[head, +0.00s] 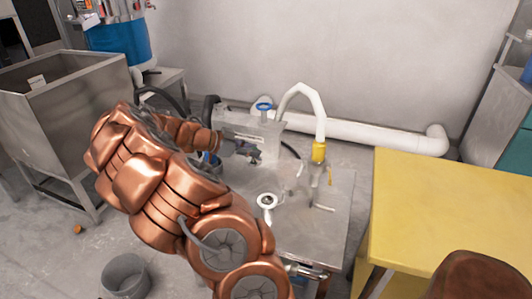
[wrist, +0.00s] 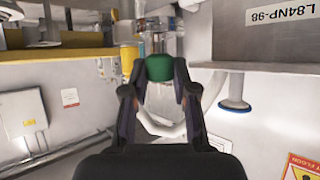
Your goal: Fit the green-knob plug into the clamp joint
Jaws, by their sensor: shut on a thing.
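The green knob of the plug (wrist: 157,67) sits between the fingertips of my gripper (wrist: 159,72) in the wrist view. The gripper is shut on it. The rest of the plug is hard to make out there. In the head view my gripper (head: 243,148) is over the metal worktable, in front of the grey metal box. The knob cannot be made out in that view. A white ring-shaped fitting (head: 266,201) stands on the worktable, to the right of and nearer than my gripper. I cannot tell for sure whether it is the clamp joint.
The metal box (head: 268,133) carries a blue handwheel (head: 264,106). A white curved pipe (head: 306,97) with a yellow collar (head: 318,151) rises at the right of the worktable (head: 325,225). A yellow table (head: 440,195) is at right. A grey bucket (head: 127,275) stands on the floor.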

